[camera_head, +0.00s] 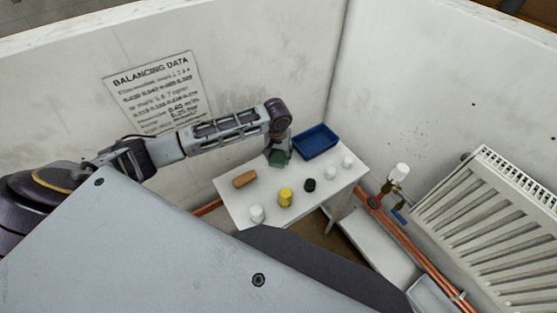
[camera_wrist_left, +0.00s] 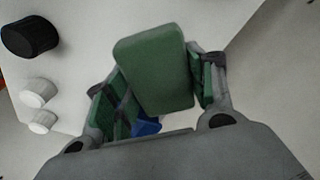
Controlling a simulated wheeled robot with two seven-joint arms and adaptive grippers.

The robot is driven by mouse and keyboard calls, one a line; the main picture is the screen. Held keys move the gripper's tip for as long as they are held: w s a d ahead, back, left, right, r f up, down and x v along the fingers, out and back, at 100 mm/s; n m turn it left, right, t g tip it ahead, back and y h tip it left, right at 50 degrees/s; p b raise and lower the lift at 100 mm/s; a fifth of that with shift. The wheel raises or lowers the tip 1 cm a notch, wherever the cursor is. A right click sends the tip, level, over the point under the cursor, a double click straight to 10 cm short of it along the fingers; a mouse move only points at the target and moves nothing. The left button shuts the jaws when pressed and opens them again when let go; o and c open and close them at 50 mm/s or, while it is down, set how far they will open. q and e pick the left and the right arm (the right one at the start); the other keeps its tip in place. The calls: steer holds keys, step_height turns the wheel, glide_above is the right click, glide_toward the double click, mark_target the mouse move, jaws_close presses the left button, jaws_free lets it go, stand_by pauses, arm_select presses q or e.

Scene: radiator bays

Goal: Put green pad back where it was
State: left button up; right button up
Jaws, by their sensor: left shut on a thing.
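The green pad (camera_wrist_left: 155,70) is a rounded block between the two fingers of my left gripper (camera_wrist_left: 158,92) in the left wrist view. The gripper is shut on it, and the fingers carry green facings of their own. In the head view my left gripper (camera_head: 279,150) points down at the back edge of the small white table (camera_head: 236,205), left of the blue tray. The green pad (camera_head: 276,158) shows only as a small dark green patch there. I cannot tell whether it touches the tabletop. My right gripper is in neither view.
The blue tray (camera_head: 316,142) stands at the table's back right. An orange-brown block (camera_head: 244,179), a yellow cylinder (camera_head: 285,197), a black knob (camera_head: 310,185) and several white caps (camera_head: 257,213) stand on the table. Walls close in behind; a radiator (camera_head: 495,225) and copper pipes (camera_head: 420,257) are at the right.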

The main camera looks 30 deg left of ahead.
mark_target(278, 160)
arm_select(q)
steer(key=shift+f, duration=0.15)
steer(key=shift+f, duration=1.75)
steer(key=shift+f, duration=0.1)
steer(key=o, duration=0.9)
steer(key=r, duration=0.4)
steer(key=s+r, duration=0.1)
steer(key=r, duration=0.7)
steer(key=shift+s+d+r, duration=0.1)
steer(key=shift+s+d, duration=0.1)
